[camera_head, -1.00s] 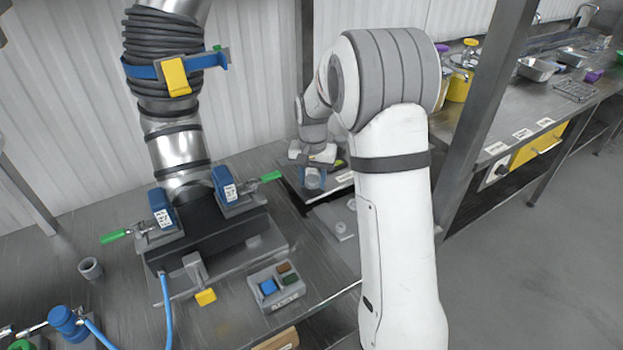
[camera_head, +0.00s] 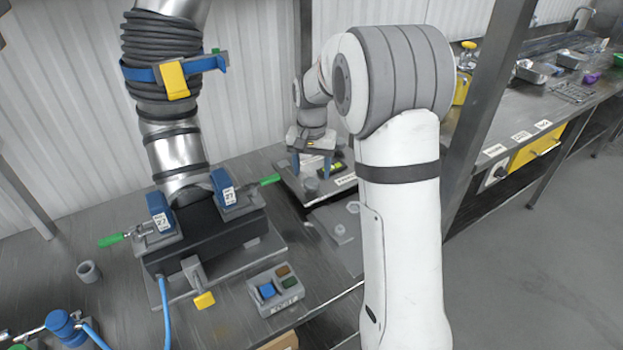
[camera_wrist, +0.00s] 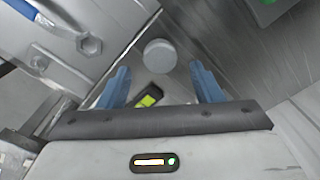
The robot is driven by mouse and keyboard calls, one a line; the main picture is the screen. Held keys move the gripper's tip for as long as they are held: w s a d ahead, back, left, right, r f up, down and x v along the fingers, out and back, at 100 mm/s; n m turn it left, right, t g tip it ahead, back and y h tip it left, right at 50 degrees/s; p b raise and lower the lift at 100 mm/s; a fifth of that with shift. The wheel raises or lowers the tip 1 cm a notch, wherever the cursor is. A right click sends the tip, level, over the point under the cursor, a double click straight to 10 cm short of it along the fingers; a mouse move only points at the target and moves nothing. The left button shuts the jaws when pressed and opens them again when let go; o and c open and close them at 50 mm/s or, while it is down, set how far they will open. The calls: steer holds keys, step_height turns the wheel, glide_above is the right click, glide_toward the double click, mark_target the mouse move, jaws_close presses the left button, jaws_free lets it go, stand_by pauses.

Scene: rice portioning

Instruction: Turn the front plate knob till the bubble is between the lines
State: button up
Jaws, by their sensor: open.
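My gripper (camera_head: 311,166) is open, with two blue fingers spread apart. In the wrist view my gripper (camera_wrist: 160,85) has one finger on each side of the picture, and the round grey knob (camera_wrist: 160,55) shows between and just beyond them, apart from both. The knob (camera_head: 311,184) also shows below the fingers in the head view, on the plate (camera_head: 290,178). The level (camera_wrist: 150,96), a dark housing with a yellow-green vial, lies near the left finger, partly hidden by my gripper's body. The bubble and lines are too small to read.
A lower plate (camera_head: 335,236) with bolt heads lies in front of the knob's plate; one bolt head (camera_wrist: 90,45) shows in the wrist view. The green-handled clamp (camera_head: 270,180) reaches close on the left. A metal post (camera_head: 480,130) stands on the right.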

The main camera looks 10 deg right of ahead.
steer(key=shift+r, duration=1.5)
steer(key=s+r+n+t, duration=0.1)
steer(key=s+n, duration=0.1)
steer(key=s, duration=1.2)
steer(key=s+r+n+t, duration=0.1)
steer(key=s+r+n, duration=0.1)
steer(key=s, duration=1.2)
steer(key=shift+s+a+r+n+t, duration=0.2)
steer(key=shift+s+r+n+t, duration=0.05)
steer(key=shift+n+t, duration=0.05)
